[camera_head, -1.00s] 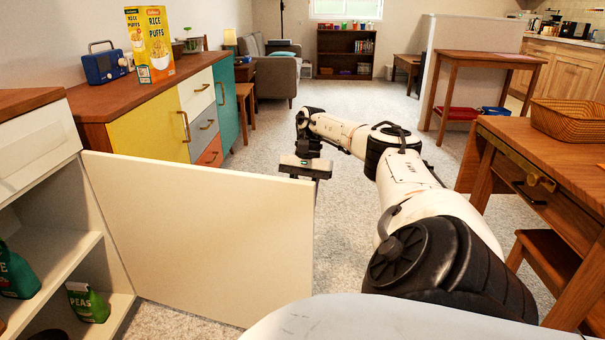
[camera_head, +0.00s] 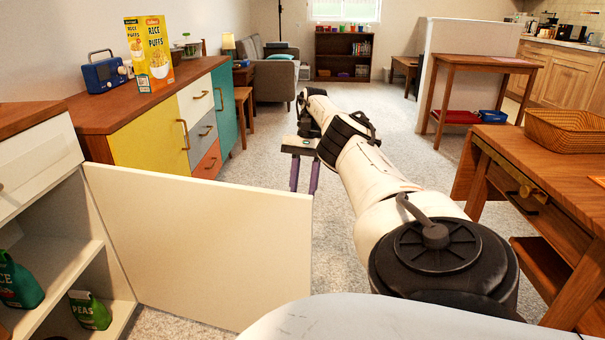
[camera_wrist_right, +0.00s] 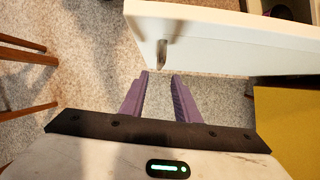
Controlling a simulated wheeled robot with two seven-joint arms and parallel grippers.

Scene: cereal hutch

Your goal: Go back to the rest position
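My right arm reaches forward across the middle of the head view, with its gripper (camera_head: 304,190) hanging beside the free edge of the open white cabinet door (camera_head: 200,245). Its two purple fingers point downward with a gap between them. In the right wrist view, the gripper (camera_wrist_right: 160,76) is open and empty, with carpet showing between the fingertips. The white door (camera_wrist_right: 235,42) and its small metal handle (camera_wrist_right: 162,54) lie just past the fingertips there, and the fingers look apart from the handle. My left gripper is in neither view.
The white cabinet (camera_head: 65,262) at left holds green packets. A colored sideboard (camera_head: 150,140) bears a rice puffs box (camera_head: 152,58) and a blue radio (camera_head: 103,72). A wooden table (camera_head: 555,175) with a basket (camera_head: 567,130) stands at right. Carpet ahead is clear.

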